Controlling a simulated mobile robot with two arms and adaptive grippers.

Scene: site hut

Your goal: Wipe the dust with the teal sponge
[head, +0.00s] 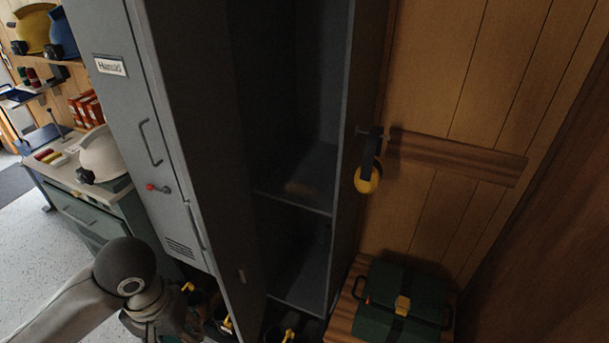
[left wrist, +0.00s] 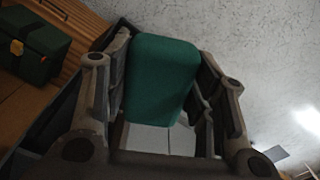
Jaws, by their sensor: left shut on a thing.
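The teal sponge (left wrist: 163,80) is held between the two fingers of my left gripper (left wrist: 165,60), as the left wrist view shows. In the head view my left gripper (head: 168,318) is low at the bottom edge, in front of the grey locker and left of its open door. The sponge is mostly hidden there. The open locker (head: 300,120) has a dark inside with a shelf (head: 310,200). A faint brownish patch (head: 300,188), perhaps the dust, lies on this shelf. It is dim and hard to make out. My right gripper is not in view.
The open locker door (head: 195,110) stands between my left arm and the locker's inside. Yellow ear defenders (head: 367,179) hang right of the locker. A green case (head: 400,290) sits on a wooden bench. Boots are at the locker's foot. A cabinet with a white helmet (head: 102,156) is left.

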